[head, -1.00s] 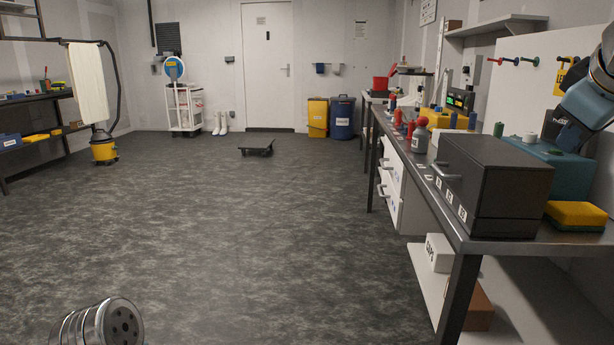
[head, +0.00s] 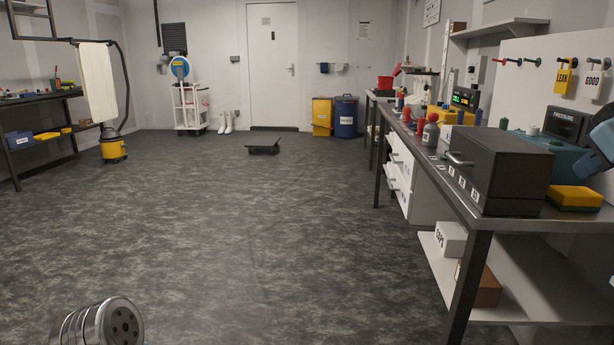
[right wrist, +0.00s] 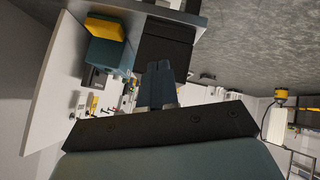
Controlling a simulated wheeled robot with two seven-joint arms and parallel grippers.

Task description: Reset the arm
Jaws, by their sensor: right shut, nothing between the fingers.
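My right gripper shows in the right wrist view (right wrist: 158,84), its two dark blue fingers together with nothing between them. In the head view only a blue-grey part of my right arm shows at the right edge, beside the bench. A metal, ringed part of my own body shows at the bottom left of the head view. My left gripper does not show.
A low black dolly (head: 263,146) stands on the otherwise open floor.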

